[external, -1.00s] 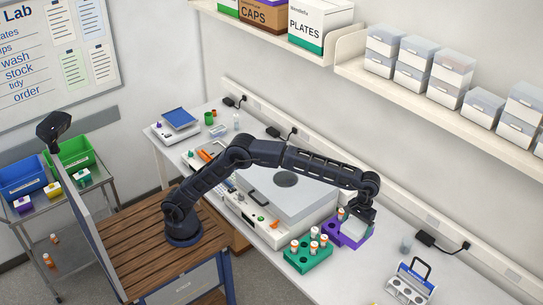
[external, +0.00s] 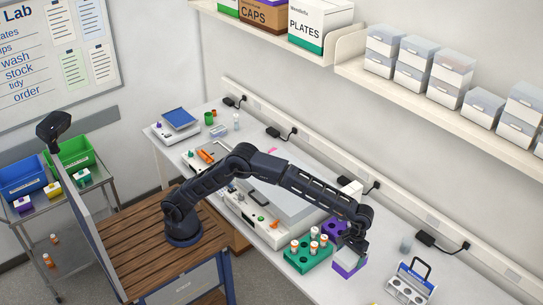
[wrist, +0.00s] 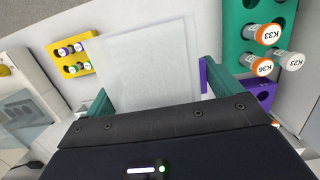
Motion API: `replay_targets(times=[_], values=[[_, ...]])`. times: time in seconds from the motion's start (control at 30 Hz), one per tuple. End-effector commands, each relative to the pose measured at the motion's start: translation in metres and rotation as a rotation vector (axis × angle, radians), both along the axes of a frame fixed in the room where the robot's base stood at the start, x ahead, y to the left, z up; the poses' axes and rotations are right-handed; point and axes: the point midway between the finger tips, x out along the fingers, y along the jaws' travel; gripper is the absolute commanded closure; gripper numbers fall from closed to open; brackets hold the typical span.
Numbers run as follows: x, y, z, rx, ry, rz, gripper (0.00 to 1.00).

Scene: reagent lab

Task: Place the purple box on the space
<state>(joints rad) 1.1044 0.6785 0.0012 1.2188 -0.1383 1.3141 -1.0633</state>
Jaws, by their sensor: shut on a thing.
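The purple box has a purple base and a pale translucent top. It is in my gripper (external: 352,242) in the external view, where its purple base (external: 344,269) shows below the fingers. In the wrist view its pale top (wrist: 140,65) fills the space between the two teal fingers, with a purple edge at the right. My gripper is shut on it. The box is over the bench, just right of the teal rack; I cannot tell whether its bottom touches the bench. I cannot make out a marked space.
The teal rack (external: 307,263) with orange-capped vials stands close left of the box. A purple rack (external: 333,228) is behind it. The wrist view shows a yellow rack (wrist: 88,47) with vials.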

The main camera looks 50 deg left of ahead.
Motion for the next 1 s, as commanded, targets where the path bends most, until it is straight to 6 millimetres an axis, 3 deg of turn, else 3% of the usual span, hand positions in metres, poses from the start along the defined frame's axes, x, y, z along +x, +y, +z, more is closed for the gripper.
replay_targets(times=[0.4, 0.77, 1.0], values=[[0.000, 0.000, -0.087, 0.001, 0.001, 0.001, 0.36], [0.000, 0.000, -0.115, 0.001, 0.001, 0.001, 0.36], [0.000, 0.000, -0.146, 0.001, 0.001, 0.001, 0.36]])
